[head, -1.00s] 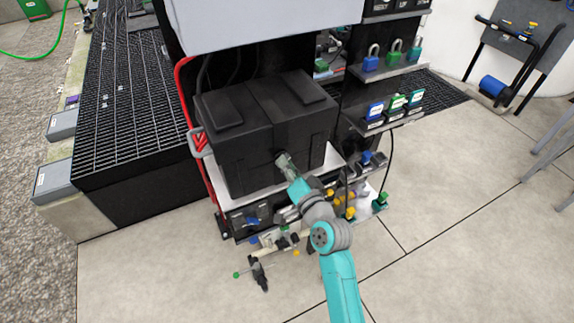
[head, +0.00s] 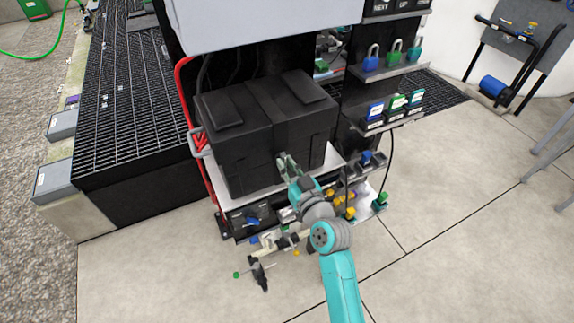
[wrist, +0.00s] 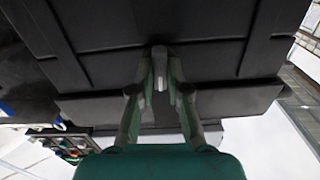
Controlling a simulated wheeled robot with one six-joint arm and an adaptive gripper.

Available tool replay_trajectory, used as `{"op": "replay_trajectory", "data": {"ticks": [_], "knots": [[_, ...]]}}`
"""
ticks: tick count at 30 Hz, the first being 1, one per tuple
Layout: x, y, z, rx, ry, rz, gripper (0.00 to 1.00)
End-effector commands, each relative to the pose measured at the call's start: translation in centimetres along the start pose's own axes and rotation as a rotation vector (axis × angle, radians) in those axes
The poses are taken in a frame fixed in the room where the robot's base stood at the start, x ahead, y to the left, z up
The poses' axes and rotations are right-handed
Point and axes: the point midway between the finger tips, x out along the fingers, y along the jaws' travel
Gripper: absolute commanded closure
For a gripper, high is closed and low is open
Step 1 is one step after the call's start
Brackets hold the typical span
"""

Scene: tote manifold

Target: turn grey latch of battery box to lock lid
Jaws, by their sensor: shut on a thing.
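The black battery box (head: 235,150) sits on a white shelf of the rack with its lid down. My gripper (head: 286,156) is at the middle of the box's front face, just below the lid. In the wrist view my gripper (wrist: 160,72) has its two fingers on either side of the small grey latch (wrist: 161,83), shut on it. The latch lies lengthwise between the fingers. In the head view the fingers hide the latch. The box front (wrist: 205,65) fills the upper wrist view.
Small shelves with padlocks (head: 371,58) and labelled blocks (head: 375,112) stand right of the box. Valves and fittings (head: 262,240) lie low in front. The floor at right is open.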

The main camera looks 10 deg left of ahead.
Motion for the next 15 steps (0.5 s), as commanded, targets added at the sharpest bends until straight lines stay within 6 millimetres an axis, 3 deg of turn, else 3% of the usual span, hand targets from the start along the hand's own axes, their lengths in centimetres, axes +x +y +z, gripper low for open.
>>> {"op": "replay_trajectory", "data": {"ticks": [15], "knots": [[-0.01, -0.01, 0.19, -0.078, -0.004, -0.001, 1.00]]}}
